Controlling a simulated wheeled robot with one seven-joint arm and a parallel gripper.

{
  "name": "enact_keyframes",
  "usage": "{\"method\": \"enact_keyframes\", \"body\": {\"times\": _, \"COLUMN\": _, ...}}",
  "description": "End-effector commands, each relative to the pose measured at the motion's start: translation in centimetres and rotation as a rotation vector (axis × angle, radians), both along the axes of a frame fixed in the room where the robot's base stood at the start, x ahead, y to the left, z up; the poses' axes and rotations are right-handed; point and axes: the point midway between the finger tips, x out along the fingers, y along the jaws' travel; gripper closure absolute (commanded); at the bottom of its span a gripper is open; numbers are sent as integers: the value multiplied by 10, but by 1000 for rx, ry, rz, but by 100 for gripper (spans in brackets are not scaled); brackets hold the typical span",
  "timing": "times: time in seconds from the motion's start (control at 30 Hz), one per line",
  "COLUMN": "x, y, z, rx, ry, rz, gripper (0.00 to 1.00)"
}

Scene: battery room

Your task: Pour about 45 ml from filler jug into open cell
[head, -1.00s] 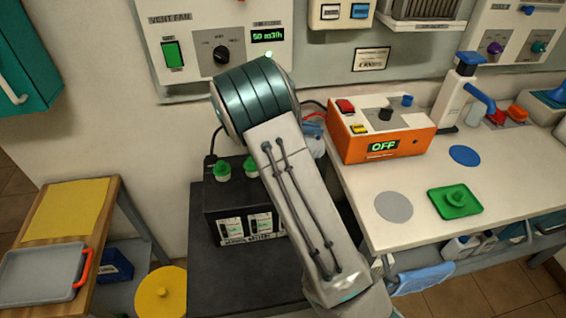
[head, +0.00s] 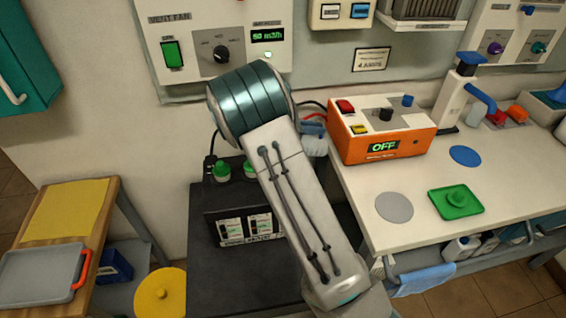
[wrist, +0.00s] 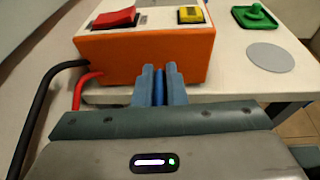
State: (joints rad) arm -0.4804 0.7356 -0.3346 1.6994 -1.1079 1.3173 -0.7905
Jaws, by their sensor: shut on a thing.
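My gripper (wrist: 160,88) is shut on a narrow blue piece, seen between its fingers in the wrist view; this looks like the handle of the filler jug. In the head view a pale, translucent bluish body (head: 314,144), probably the jug, shows just right of my arm, mostly hidden by it. Its tilt and liquid level cannot be read. The open cell is not visible; my arm covers the right part of the battery.
An orange charger (head: 385,135) reading OFF stands on the white bench (head: 420,215), close beyond my fingers. Black and red cables (wrist: 85,88) run from its left side. A green cap on a tray (head: 456,200) and a grey disc (head: 394,207) lie on the bench.

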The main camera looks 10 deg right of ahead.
Motion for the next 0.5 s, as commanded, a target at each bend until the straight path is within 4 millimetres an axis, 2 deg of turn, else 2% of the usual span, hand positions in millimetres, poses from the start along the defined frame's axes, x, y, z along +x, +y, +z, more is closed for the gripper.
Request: {"method": "enact_keyframes", "body": {"times": 0.5, "x": 0, "y": 2, "z": 3, "rx": -30, "ry": -2, "rz": 0, "gripper": 100}}
